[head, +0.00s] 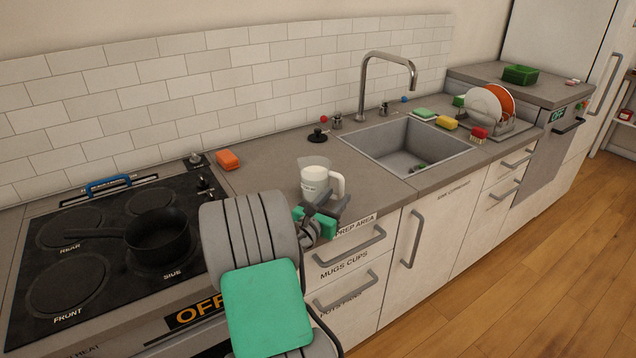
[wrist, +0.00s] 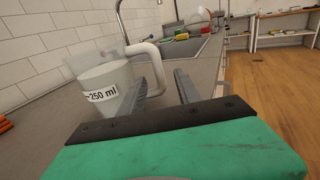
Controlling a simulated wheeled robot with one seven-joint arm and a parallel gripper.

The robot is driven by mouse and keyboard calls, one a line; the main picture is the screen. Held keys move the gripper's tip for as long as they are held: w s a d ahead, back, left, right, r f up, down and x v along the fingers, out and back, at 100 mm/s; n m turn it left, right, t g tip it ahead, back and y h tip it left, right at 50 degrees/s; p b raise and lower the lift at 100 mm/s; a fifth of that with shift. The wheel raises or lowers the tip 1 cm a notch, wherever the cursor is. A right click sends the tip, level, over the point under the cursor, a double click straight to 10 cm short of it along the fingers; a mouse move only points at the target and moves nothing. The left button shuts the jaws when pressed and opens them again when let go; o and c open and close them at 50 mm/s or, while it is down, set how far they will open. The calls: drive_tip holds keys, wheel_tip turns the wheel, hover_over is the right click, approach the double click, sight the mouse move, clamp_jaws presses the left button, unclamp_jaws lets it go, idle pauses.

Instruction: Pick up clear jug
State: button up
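The clear jug (head: 314,178) stands upright on the counter between the stove and the sink, with its white handle on the right. In the wrist view the jug (wrist: 104,84) is at the left, marked 250 ml, with pale contents. My gripper (head: 322,207) is just in front of the jug, low by the counter's front edge. In the wrist view my gripper (wrist: 168,80) has its two fingers apart, with a gap between them. The left finger overlaps the jug's handle side; whether it touches cannot be told. The handle's lower part is partly hidden by that finger.
The sink (head: 405,145) with its faucet lies right of the jug. A black pan (head: 157,236) sits on the stove at the left. An orange sponge (head: 228,160) and a black stopper (head: 318,135) lie behind the jug. Counter around the jug is mostly clear.

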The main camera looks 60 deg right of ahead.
sight(340, 192)
drive_tip(key=d, duration=0.3)
drive_tip(key=shift+d+r, duration=0.1)
drive_tip(key=shift+d, duration=0.25)
clamp_jaws()
idle(0.8)
drive_tip(key=shift+r, duration=0.1)
